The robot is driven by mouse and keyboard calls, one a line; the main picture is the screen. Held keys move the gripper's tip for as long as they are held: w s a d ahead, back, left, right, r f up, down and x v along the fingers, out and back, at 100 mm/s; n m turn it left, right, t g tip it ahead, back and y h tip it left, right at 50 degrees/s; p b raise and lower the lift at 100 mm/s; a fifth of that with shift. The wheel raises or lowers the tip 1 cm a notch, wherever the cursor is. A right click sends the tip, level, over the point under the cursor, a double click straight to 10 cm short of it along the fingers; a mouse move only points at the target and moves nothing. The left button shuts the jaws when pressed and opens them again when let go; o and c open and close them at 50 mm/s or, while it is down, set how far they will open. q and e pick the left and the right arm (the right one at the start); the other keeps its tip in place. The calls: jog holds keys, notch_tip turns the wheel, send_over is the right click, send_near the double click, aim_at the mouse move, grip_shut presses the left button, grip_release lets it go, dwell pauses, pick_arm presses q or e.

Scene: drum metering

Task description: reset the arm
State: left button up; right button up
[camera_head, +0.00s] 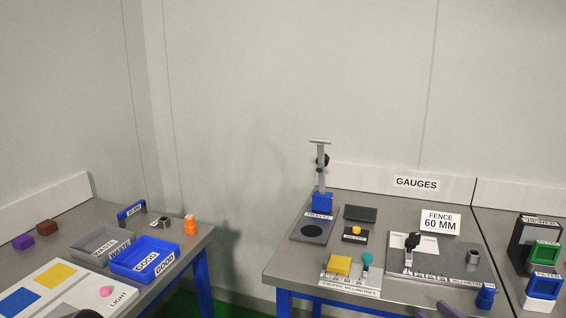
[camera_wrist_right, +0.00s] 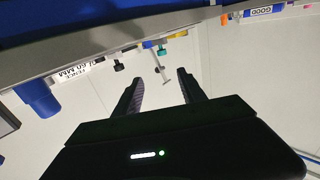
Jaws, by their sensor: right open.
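My right gripper (camera_head: 434,309) shows only as purple-grey fingertips at the bottom edge of the head view, in front of the gauge table (camera_head: 275,268). In the right wrist view my right gripper (camera_wrist_right: 160,88) has its two dark fingers spread apart, with nothing between them. That view looks upside down, with the table edge and several gauges beyond the fingertips. The fingers appear clear of the gauges. The rest of the right arm is outside the head view. I cannot make out my left gripper in either view.
The gauge table holds a blue-based stand (camera_head: 322,201), a yellow block (camera_head: 339,265), a fence plate (camera_head: 455,262), a FENCE 60 MM sign (camera_head: 441,222) and a blue cup (camera_head: 486,296). At left are a grey bin (camera_head: 92,252) and a blue bin (camera_head: 125,269). A gap separates the tables.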

jog(key=w+a+f+m+g+h+p, duration=0.1)
jog(key=w+a+f+m, duration=0.15)
jog(key=f, duration=0.35)
jog(key=w+a+f+m+g+h, duration=0.1)
jog(key=a+f+g+h, duration=0.15)
jog(key=f, duration=0.35)
jog(key=s+a+f+m+g+p, duration=0.2)
jog(key=s+a+f+g, duration=0.25)
jog(key=a+f, duration=0.6)
pick_arm(q)
jog(key=r, duration=0.1)
jog(key=r+p, duration=0.1)
jog(key=r, duration=0.2)
jog(key=shift+w+a+r, duration=0.1)
jog(key=shift+w+r, duration=0.2)
jog(key=shift+w, duration=0.05)
pick_arm(e)
jog(key=s+a+f+g, duration=0.4)
jog(key=s+a+f, duration=0.1)
jog(key=s, duration=0.6)
jog(key=s+a+f+m+g, duration=0.1)
jog(key=s+a+f+g, duration=0.2)
jog(key=s, duration=0.8)
notch_tip(320, 180, down, 4)
jog(key=shift+a+r+g, duration=0.1)
jog(key=shift+a+g, duration=0.3)
jog(key=shift+a, duration=0.6)
